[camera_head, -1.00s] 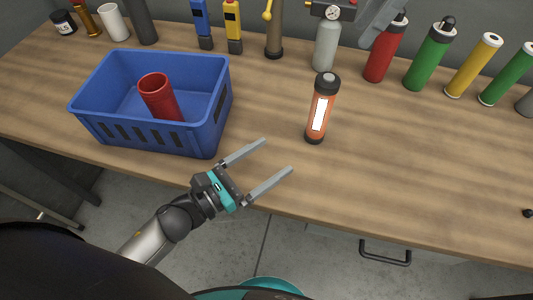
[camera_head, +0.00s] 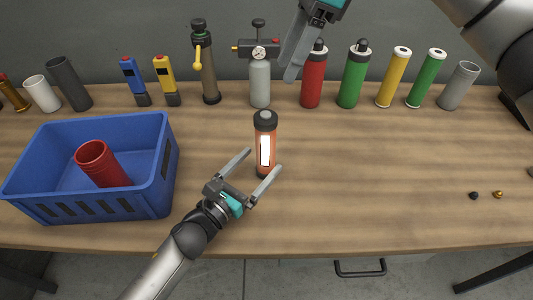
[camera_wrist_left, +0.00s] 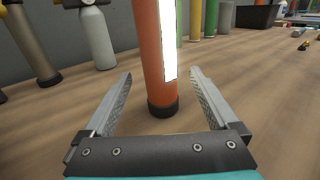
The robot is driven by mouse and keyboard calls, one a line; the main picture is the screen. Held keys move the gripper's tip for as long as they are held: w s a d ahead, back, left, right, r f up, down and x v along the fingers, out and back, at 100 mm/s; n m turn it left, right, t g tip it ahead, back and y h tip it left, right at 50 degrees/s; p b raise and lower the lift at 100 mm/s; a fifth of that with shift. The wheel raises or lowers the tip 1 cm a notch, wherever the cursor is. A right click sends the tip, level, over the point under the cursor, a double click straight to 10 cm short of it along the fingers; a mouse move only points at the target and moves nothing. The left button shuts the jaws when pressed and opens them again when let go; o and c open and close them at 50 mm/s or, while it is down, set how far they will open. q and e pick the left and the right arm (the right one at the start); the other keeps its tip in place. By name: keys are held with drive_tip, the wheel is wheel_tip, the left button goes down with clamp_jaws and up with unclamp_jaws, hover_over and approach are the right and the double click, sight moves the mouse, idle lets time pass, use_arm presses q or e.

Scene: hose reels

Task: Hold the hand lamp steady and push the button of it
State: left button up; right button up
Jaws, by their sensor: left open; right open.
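The hand lamp (camera_head: 265,150) stands upright on the wooden bench, orange with black ends and a white light panel. It also shows in the left wrist view (camera_wrist_left: 151,50), its top cut off there. My left gripper (camera_head: 264,160) is open, with its fingers reaching to either side of the lamp's lower part. In the left wrist view the lamp's base stands between the two fingertips, with gaps on both sides. My right gripper (camera_head: 290,72) is open, raised at the upper middle, above and to the right of the lamp. The lamp's button cannot be made out.
A blue crate (camera_head: 165,180) holding a red cup (camera_head: 104,168) stands at the left. A row of bottles, tubes and tools lines the back, including a grey gas bottle (camera_head: 260,85) behind the lamp. The bench right of the lamp is mostly clear.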

sight(260, 163)
use_arm(q)
drive_tip(key=shift+x, duration=1.9)
clamp_jaws()
use_arm(e)
clamp_jaws()
drive_tip(key=shift+f, duration=0.1)
idle(0.9)
